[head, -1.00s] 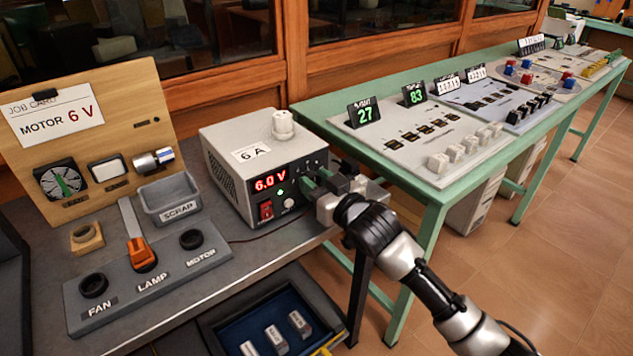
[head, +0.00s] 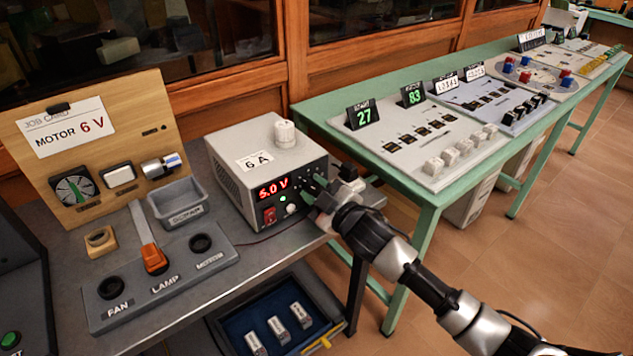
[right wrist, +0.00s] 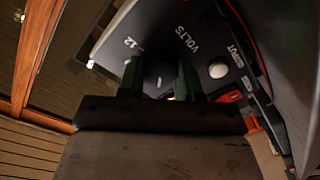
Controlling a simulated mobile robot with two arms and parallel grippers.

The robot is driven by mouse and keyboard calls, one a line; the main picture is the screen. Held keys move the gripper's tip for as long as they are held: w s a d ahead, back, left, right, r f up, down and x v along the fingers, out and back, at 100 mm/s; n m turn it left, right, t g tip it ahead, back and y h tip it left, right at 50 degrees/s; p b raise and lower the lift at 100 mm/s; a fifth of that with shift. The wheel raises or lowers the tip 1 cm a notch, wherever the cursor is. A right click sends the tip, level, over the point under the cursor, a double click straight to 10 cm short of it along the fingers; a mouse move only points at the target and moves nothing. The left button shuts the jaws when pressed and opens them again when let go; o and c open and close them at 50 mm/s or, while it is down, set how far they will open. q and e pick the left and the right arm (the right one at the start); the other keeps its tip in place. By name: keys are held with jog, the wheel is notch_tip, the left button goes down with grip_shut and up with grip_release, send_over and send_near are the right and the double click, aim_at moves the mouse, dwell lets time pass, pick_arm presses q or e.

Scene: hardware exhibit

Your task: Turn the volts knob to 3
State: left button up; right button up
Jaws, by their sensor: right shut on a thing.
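The grey power supply (head: 262,172) stands on the dark bench, with a red display (head: 273,188) that appears to read 5.0 V. My right gripper (head: 315,190) is at the right part of its front panel and hides the volts knob in the head view. In the right wrist view, the green fingers of the right gripper (right wrist: 162,80) are shut on the dark volts knob (right wrist: 160,72). The VOLTS label (right wrist: 187,40) and a 12 mark (right wrist: 131,42) show beside it. My left gripper is not in view.
A red switch (head: 270,215) and a white button (head: 291,209) sit on the panel near the gripper. A job card (head: 66,128) reads MOTOR 6 V. A green table (head: 430,198) stands right.

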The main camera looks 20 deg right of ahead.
jog(key=n+p, duration=0.1)
jog(key=n, duration=0.2)
jog(key=shift+n, duration=0.4)
jog(key=shift+a+f+n+p, duration=0.1)
jog(key=shift+n+p, duration=0.65)
jog(key=shift+n, duration=1.15)
jog(key=o, duration=0.9)
jog(key=b+v, duration=0.1)
jog(key=v, duration=1)
